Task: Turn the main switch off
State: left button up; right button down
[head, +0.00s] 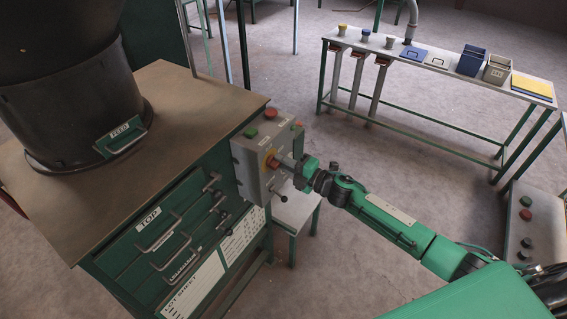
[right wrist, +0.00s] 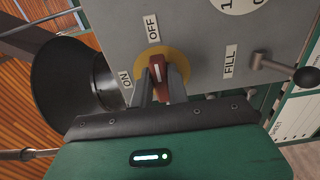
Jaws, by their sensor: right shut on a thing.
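The main switch is a red knob on a yellow round plate, on the grey control box (head: 255,175) at the cabinet's side. In the right wrist view the red knob (right wrist: 158,69) sits between ON and OFF labels, on the yellow plate (right wrist: 180,59). Its white-marked end points up, towards the OFF label (right wrist: 152,28); the ON label (right wrist: 126,80) is at lower left. My right gripper (right wrist: 161,80) is shut on the red knob, one finger on each side; it reaches the box from the right in the head view (head: 280,163). My left gripper is out of view.
A black-balled lever (right wrist: 304,76) by the FILL label stands close at the right of the switch. Red and green buttons (head: 271,113) top the box. A black hopper (head: 75,100) stands on the cabinet.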

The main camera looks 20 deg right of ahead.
jog(key=c, duration=1.4)
grip_release()
jog(key=shift+o, duration=0.2)
jog(key=b+v, duration=0.5)
jog(key=v, duration=0.9)
jog(key=shift+b, duration=0.35)
jog(key=shift+w+f, duration=0.1)
jog(key=shift+w, duration=0.05)
